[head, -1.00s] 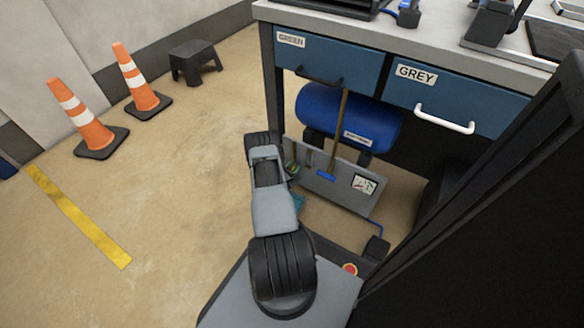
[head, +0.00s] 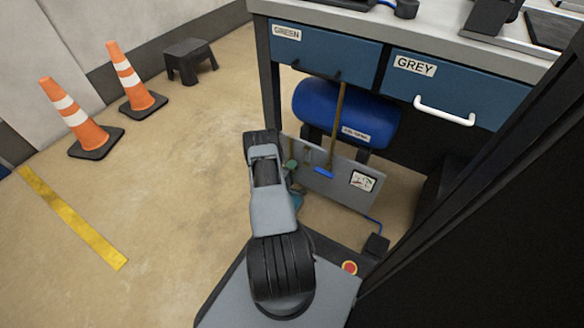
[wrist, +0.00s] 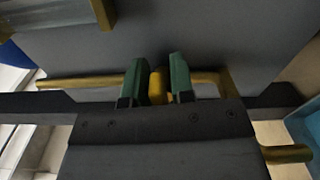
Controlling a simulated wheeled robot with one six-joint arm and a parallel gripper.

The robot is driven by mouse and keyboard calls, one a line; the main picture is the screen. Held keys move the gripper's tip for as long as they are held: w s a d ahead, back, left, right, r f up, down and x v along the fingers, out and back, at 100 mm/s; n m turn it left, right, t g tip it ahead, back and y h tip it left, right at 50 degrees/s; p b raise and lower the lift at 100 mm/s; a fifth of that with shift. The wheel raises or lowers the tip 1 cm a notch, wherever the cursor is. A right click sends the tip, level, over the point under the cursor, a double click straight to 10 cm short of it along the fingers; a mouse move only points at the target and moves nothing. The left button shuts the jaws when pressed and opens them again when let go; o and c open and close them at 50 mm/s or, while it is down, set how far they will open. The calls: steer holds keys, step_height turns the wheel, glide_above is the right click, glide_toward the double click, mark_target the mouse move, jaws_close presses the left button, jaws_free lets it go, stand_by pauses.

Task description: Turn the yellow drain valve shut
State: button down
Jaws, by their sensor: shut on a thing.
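In the wrist view, the yellow drain valve handle (wrist: 157,86) stands between the two green fingers of my gripper (wrist: 157,82). My gripper is shut on it, with a finger on either side. A brass pipe (wrist: 85,82) runs sideways at the valve, in front of a dark grey panel. The lower part of the handle and the valve body are hidden behind my gripper's body. In the head view my arm reaches down to the left end of the grey panel (head: 345,190) under the workbench, and the yellow handle cannot be made out there.
A blue tank (head: 320,108) sits behind the panel. A blue lever (head: 324,172) on a brown pipe and a gauge (head: 362,181) are right of my arm. Drawers (head: 325,50) overhang. Cones (head: 83,130) and a stool (head: 189,62) stand left on open floor.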

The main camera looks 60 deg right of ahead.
steer(key=shift+f+m, duration=0.15)
steer(key=shift+m, duration=0.45)
steer(key=c, duration=1.2)
jaws_free()
steer(key=a+p, duration=0.3)
steer(key=a, duration=0.4)
steer(key=shift+a, duration=0.25)
